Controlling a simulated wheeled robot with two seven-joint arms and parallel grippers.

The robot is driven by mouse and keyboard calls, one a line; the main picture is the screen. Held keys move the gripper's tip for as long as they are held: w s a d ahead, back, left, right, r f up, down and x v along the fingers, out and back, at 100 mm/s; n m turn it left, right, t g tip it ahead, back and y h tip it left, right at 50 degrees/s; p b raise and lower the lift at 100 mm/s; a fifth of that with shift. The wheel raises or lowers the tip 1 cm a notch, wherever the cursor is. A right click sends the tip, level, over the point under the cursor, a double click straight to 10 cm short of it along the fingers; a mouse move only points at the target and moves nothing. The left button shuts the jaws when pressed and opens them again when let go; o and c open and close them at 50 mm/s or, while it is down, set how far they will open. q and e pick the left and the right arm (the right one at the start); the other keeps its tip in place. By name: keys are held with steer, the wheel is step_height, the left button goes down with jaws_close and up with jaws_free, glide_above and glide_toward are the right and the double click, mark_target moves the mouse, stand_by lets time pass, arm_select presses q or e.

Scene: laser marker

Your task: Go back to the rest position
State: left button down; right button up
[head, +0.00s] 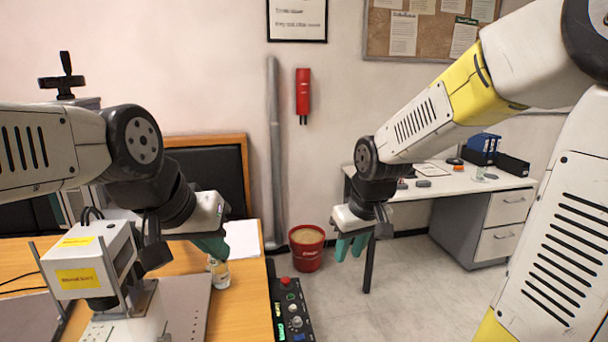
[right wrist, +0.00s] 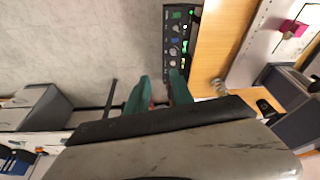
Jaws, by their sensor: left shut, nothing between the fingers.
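My left gripper (head: 212,250) has teal fingers that look closed together. It hangs over the wooden table, beside the white laser marker (head: 90,262) with yellow labels. A small clear and white container (head: 220,274) stands on the table just below its fingertips. My right gripper (head: 350,250) hangs in free air to the right of the table, fingers pointing down. In the right wrist view its two teal fingers (right wrist: 160,92) stand apart, with no object visible between them.
A black control panel (head: 291,310) with buttons lies along the table's (head: 252,300) right edge. A red bucket (head: 307,248) stands on the floor behind. A white desk (head: 440,184) with drawers is at the back right. The floor between is clear.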

steer(key=s+d+r+m+t, duration=0.2)
steer(key=s+d+r+m, duration=0.2)
steer(key=s+r, duration=0.5)
steer(key=s, duration=0.3)
steer(key=shift+s+d+r+t+y, duration=0.15)
steer(key=shift+s+r+t+y, duration=0.15)
steer(key=shift+y, duration=0.1)
